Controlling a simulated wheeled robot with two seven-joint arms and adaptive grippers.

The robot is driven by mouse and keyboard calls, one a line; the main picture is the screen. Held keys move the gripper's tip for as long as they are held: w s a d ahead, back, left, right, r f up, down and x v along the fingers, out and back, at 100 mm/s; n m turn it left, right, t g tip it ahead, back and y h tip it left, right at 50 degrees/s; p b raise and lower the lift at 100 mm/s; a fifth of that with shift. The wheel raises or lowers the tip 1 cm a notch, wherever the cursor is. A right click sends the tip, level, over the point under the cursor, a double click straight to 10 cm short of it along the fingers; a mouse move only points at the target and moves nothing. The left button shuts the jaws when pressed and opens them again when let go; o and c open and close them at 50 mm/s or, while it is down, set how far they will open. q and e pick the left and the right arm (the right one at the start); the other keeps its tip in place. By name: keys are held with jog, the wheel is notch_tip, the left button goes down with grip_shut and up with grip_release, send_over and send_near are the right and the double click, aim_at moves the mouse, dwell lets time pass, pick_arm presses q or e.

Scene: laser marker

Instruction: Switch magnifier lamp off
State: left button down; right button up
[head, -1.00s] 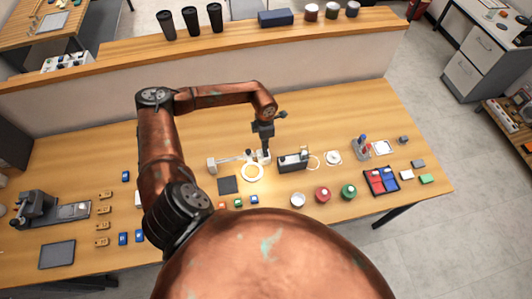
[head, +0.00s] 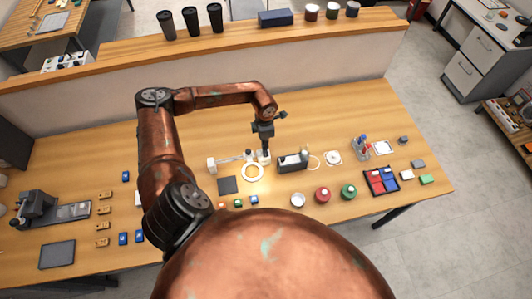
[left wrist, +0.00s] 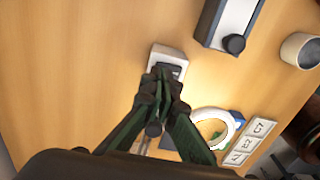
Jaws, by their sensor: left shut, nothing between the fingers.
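The magnifier lamp's white ring (head: 252,172) lies low over the table in the head view, with a pale arm and base to its left. The ring also shows in the left wrist view (left wrist: 236,124). A small white box with a dark top (left wrist: 167,57), seemingly the lamp's switch, sits just beyond my fingertips. My left gripper (head: 265,151) points down over it from above. In the left wrist view its fingers (left wrist: 163,78) are shut and empty, at or very near the dark top; contact is unclear.
A dark box device (head: 293,162) stands close to the right of my gripper. A dark square pad (head: 227,185) lies left of the ring. Round tins, including a red one (head: 322,194), stand in front. The table behind my gripper is clear.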

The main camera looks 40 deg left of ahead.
pick_arm(q)
jog(key=shift+f+b, duration=0.85)
jog(key=shift+f, duration=0.25)
dwell(0.5)
jog(key=shift+r+p, duration=1.8)
jog(key=shift+r, duration=1.75)
